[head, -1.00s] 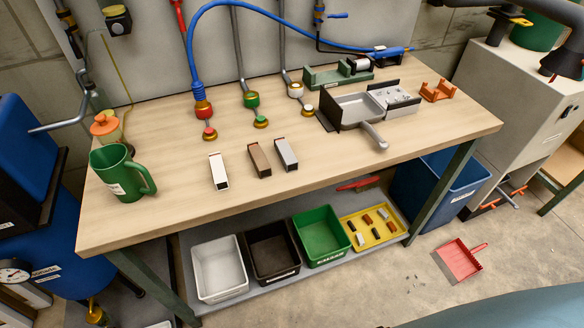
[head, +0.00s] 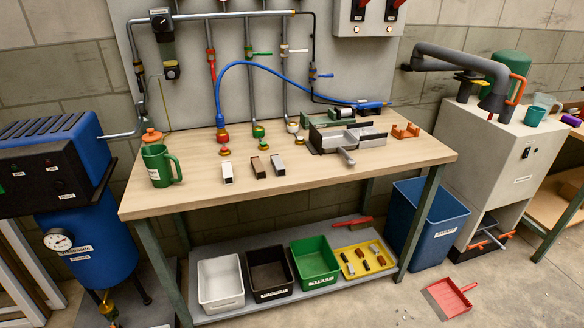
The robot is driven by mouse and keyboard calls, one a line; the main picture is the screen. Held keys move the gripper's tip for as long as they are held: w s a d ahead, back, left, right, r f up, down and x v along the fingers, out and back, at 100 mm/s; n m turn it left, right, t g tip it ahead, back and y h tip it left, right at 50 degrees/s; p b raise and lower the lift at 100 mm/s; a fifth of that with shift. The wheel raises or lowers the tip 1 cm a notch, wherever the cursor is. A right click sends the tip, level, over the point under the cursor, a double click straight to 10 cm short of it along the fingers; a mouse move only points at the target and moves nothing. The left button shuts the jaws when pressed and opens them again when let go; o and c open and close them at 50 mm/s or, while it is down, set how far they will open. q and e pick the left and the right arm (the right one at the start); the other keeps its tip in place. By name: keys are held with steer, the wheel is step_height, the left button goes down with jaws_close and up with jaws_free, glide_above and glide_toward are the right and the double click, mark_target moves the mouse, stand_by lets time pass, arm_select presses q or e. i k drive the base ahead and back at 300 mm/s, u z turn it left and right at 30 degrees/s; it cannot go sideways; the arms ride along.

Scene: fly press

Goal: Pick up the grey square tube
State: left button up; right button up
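Three short square tubes lie side by side near the front middle of the wooden workbench (head: 320,178). The grey square tube (head: 278,165) is the rightmost of the three. A brown tube (head: 258,167) lies just left of it, and a white tube (head: 228,172) lies further left. Neither of my grippers shows in the head view.
A green jug (head: 158,165) stands at the bench's left. A blue hose (head: 262,66) arches behind. White, black and green bins (head: 315,262) and a yellow tray (head: 362,258) are on the lower shelf.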

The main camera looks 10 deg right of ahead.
mark_target(279, 166)
steer(key=z, duration=0.6)
steer(key=i, duration=1)
steer(key=z, duration=0.3)
